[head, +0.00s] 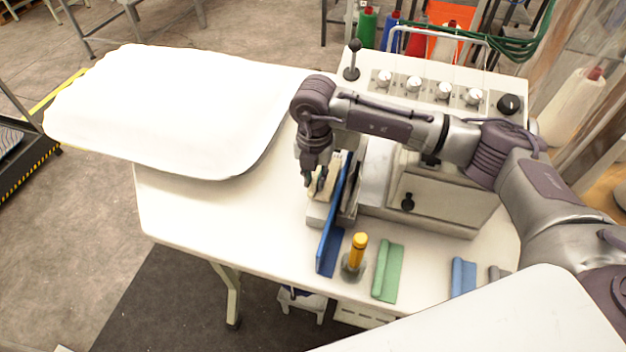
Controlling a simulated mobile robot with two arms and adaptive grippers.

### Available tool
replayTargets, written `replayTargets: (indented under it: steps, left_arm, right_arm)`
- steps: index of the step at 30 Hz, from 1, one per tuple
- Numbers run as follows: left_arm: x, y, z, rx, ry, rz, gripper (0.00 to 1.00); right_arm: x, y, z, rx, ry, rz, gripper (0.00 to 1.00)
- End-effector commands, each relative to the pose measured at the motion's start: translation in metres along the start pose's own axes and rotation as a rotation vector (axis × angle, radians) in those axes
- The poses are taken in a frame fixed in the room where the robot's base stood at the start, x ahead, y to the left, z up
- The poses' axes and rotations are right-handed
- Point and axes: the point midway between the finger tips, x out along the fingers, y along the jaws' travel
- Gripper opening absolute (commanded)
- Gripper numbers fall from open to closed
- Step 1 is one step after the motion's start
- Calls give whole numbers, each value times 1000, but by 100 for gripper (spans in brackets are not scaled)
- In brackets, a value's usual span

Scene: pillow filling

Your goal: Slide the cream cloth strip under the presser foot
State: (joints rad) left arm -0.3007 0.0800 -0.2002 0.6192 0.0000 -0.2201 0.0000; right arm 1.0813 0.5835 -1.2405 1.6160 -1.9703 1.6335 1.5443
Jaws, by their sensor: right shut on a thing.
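My right gripper (316,184) reaches in from the right over the sewing machine and points down. It is shut on the cream cloth strip (327,186), of which only a small part shows beside the fingers, just left of the blue upright guide (332,224). The strip is at the left end of the machine (440,193), above or on its pale bed; I cannot tell if it touches. The presser foot is hidden behind my right arm and gripper, so I cannot tell whether the strip is under it. My left gripper is not in view.
A large white pillow (180,110) covers the table's left end. A yellow-topped post (358,252), a green strip (388,270), a blue strip (462,277) and a grey strip (497,272) are along the front. The white table (210,215) is bare left of the guide.

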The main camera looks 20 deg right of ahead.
Motion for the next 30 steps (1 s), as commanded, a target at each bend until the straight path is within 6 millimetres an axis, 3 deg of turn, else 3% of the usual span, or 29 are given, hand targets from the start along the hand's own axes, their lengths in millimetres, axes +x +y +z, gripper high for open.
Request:
replayTargets:
  steps: [9,10,15,25,30]
  left_arm:
    - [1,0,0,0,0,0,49]
    - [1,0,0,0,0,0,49]
    - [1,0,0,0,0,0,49]
    - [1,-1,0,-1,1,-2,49]
    - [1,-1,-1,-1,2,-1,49]
  right_arm:
    - [1,0,0,0,0,0,0]
    - [1,0,0,0,0,0,22]
    - [1,0,0,0,0,0,47]
    - [-3,0,0,-1,-1,1,47]
    - [-27,1,1,-1,-4,3,47]
